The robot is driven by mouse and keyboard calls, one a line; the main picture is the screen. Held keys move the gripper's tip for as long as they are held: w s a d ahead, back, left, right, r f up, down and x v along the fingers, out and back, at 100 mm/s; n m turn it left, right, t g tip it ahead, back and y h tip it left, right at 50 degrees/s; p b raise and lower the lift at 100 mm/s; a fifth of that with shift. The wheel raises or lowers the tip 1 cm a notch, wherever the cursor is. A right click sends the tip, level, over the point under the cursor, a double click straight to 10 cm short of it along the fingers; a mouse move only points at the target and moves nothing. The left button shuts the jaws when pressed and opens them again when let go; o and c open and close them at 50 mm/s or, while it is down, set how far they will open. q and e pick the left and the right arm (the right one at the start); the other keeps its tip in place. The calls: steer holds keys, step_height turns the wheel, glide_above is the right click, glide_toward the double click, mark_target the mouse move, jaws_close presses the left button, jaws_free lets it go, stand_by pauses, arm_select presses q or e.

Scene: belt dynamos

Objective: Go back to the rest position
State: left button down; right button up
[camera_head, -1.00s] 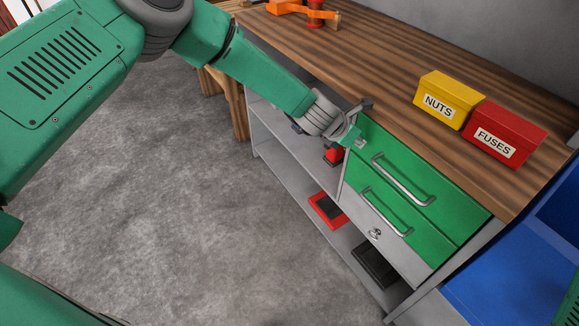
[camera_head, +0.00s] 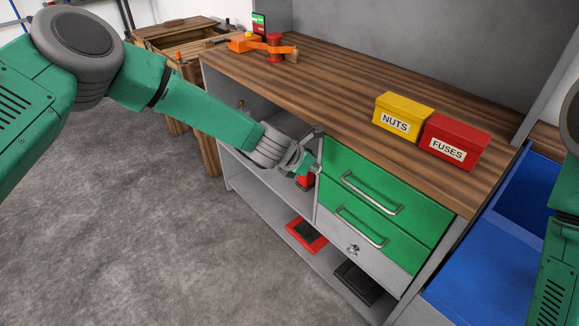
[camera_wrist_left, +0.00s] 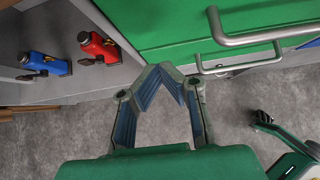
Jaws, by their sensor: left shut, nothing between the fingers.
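My left gripper (camera_head: 312,164) is in front of the workbench, by the left edge of the upper green drawer (camera_head: 372,193). In the left wrist view the left gripper (camera_wrist_left: 163,68) has its two fingertips together with nothing between them. The drawer handles show to the right of the fingers there, apart from them. Both green drawers look closed. My right gripper is out of view; part of my right arm (camera_head: 556,262) shows at the right edge.
The workbench top (camera_head: 330,105) carries a yellow NUTS box (camera_head: 402,115), a red FUSES box (camera_head: 455,143) and an orange vise (camera_head: 265,44). Red and blue tools (camera_wrist_left: 45,64) stand on the open shelf. A blue container (camera_head: 470,265) stands at right. The floor (camera_head: 130,230) at left is clear.

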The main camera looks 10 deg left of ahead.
arm_select(q)
steer(key=a+v, duration=0.1)
steer(key=v, duration=0.6)
steer(key=s+a+f+m+g+y, duration=0.1)
steer(key=s+a+f+m+g, duration=0.1)
steer(key=s+f+m, duration=0.6)
steer(key=s+a+f+m+g+y, duration=0.15)
steer(key=s+f+m, duration=0.4)
steer(key=s, duration=0.55)
steer(key=s+a+f+m+g+y, duration=0.1)
steer(key=s+a+m, duration=0.6)
steer(key=s, duration=0.3)
steer(key=s+a+f+m+g+y, duration=0.1)
steer(key=s+a+f+m+g, duration=0.1)
steer(key=s+a+m, duration=0.5)
steer(key=s+m, duration=0.2)
steer(key=s, duration=0.1)
steer(key=shift+s+y+p, duration=0.35)
steer(key=shift+p, duration=0.05)
steer(key=shift+w, duration=0.1)
